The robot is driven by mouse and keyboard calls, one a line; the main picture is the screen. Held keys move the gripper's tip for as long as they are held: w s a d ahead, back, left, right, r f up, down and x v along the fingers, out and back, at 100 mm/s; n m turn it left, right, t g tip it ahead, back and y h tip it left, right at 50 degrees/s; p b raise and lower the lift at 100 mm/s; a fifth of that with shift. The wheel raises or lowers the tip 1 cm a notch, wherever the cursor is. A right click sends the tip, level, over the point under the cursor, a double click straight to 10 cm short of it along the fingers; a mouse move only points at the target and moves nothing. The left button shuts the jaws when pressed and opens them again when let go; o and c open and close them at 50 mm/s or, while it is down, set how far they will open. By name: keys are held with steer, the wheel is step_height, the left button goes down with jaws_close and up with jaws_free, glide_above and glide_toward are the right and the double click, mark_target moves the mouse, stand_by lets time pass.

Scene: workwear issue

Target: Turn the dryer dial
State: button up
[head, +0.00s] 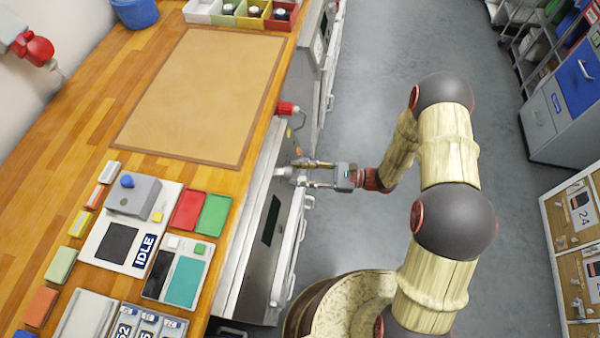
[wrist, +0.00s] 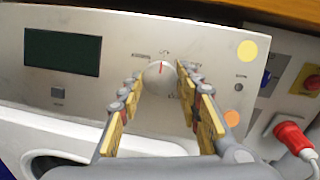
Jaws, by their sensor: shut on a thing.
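The dryer dial (wrist: 158,74) is a round silver knob on the dryer's grey control panel (wrist: 215,40), in the middle of the wrist view. Its red pointer line points about straight up, toward small printed labels around the knob. My gripper (wrist: 161,76) has one yellow-padded finger on each side of the dial and is shut on it. In the head view my gripper (head: 285,172) reaches left to the dryer's front (head: 268,225) below the counter edge.
A dark display (wrist: 62,52) and a small button lie left of the dial. A yellow dot, an orange dot and a red plug (wrist: 291,137) lie to the right. The wooden counter (head: 80,120) above holds trays and devices. Grey floor (head: 370,60) is open on the right.

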steer(key=shift+m, duration=0.3)
steer(key=m+t+p, duration=0.2)
steer(key=m+p, duration=0.1)
steer(key=m, duration=0.1)
steer(key=shift+s+r+p, duration=0.15)
steer(key=shift+p, duration=0.25)
steer(key=m+t+p, duration=0.1)
steer(key=m, duration=0.2)
steer(key=m+t+p, duration=0.1)
steer(key=m+p, duration=0.1)
steer(key=m, duration=0.1)
steer(key=shift+s+h, duration=0.1)
steer(key=shift+h, duration=0.2)
steer(key=shift+m+t+p, duration=0.3)
steer(key=shift+m, duration=0.1)
steer(key=o, duration=1.2)
steer(key=shift+c, duration=0.2)
steer(key=v, duration=1.2)
